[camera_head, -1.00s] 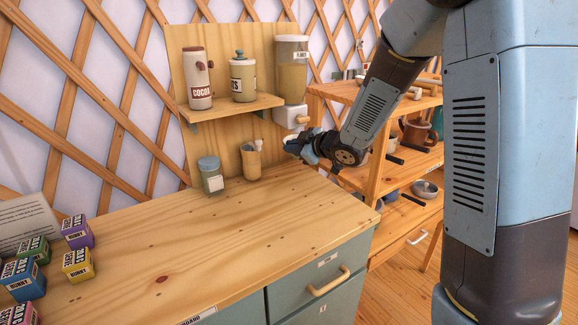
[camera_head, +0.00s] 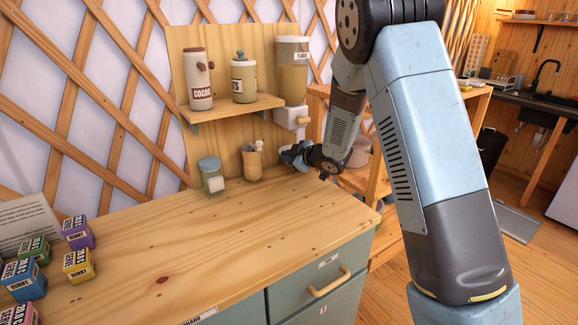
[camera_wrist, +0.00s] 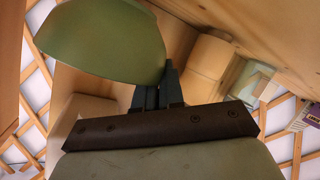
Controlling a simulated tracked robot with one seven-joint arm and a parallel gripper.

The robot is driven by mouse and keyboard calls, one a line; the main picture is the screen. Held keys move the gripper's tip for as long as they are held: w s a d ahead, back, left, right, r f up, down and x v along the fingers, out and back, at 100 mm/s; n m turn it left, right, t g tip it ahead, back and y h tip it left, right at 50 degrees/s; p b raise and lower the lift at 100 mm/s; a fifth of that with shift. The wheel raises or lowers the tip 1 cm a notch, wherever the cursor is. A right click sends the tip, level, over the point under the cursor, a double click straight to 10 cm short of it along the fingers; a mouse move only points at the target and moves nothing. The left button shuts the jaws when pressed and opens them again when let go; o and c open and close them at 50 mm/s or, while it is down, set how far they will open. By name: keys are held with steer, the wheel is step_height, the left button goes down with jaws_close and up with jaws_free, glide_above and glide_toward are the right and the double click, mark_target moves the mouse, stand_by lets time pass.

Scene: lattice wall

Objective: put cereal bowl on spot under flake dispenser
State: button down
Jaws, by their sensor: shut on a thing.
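The flake dispenser (camera_head: 292,75), a clear container with a white base and wooden handle, hangs on the board at the right end of the wall shelf. My gripper (camera_head: 291,154) is below it, low over the back right corner of the counter. In the wrist view my gripper (camera_wrist: 160,80) is shut on the rim of a green bowl (camera_wrist: 100,38). The bowl is hard to make out in the head view. I cannot tell whether it touches the counter. The spot under the dispenser is not clearly visible.
A wooden cup with utensils (camera_head: 252,162) and a lidded jar (camera_head: 212,175) stand left of my gripper. A cocoa jar (camera_head: 198,80) and another canister (camera_head: 243,78) sit on the wall shelf. Small boxes (camera_head: 78,264) lie at the counter's left. The counter's middle (camera_head: 220,235) is clear.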

steer(key=shift+w+f, duration=0.1)
steer(key=shift+f, duration=1.5)
steer(key=shift+f, duration=0.1)
steer(key=c, duration=1.3)
jaws_free()
steer(key=shift+o, duration=0.2)
